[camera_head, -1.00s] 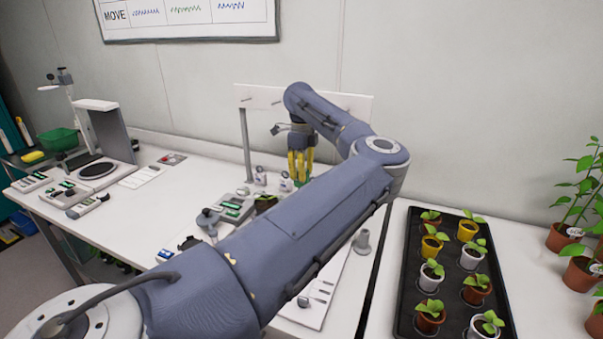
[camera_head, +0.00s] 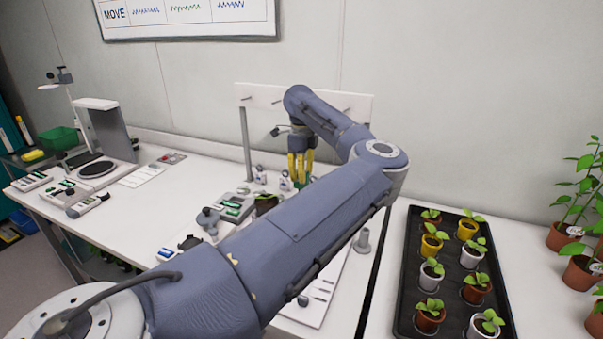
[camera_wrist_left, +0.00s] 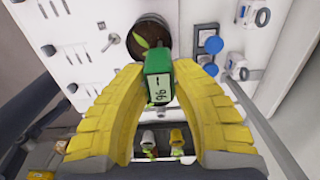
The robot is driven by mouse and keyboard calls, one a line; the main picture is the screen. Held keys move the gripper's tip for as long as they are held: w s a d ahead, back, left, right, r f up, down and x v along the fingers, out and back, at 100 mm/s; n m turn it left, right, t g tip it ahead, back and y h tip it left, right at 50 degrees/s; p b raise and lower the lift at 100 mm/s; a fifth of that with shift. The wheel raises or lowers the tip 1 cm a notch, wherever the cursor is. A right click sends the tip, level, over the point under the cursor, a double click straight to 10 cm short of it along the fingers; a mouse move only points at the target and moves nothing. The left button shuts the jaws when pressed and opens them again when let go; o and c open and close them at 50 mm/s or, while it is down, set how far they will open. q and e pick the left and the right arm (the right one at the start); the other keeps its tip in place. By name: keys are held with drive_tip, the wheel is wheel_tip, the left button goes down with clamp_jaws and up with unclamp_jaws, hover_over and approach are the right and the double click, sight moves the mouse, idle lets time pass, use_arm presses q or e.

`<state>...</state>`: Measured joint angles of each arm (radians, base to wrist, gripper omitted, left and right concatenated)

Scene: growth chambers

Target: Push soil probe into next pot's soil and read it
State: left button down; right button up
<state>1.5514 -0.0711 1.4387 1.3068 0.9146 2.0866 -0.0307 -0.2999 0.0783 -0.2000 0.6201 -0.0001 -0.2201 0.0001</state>
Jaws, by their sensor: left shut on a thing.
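My left gripper (camera_head: 300,168) has yellow fingers and hangs over the back of the white bench. In the left wrist view, the left gripper (camera_wrist_left: 158,82) is shut on a green soil probe (camera_wrist_left: 158,78) with a pale display. The display is turned and its digits look like 96. A dark pot of soil (camera_wrist_left: 136,42) with a green leaf lies just beyond the probe. The probe's tip is hidden, so I cannot tell whether it is in the soil. The dark pot (camera_head: 266,203) is partly covered by my forearm in the head view. My right gripper is not in view.
A black tray (camera_head: 405,300) of several potted seedlings stands at right, with larger plants (camera_head: 577,272) beyond it. A meter (camera_head: 234,208) sits near the dark pot. A white pegboard (camera_head: 350,102) rises behind my gripper.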

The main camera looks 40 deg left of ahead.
use_arm(q)
drive_tip(key=shift+f, duration=1.9)
drive_tip(key=c, duration=1.1)
unclamp_jaws()
drive_tip(key=shift+r, duration=0.15)
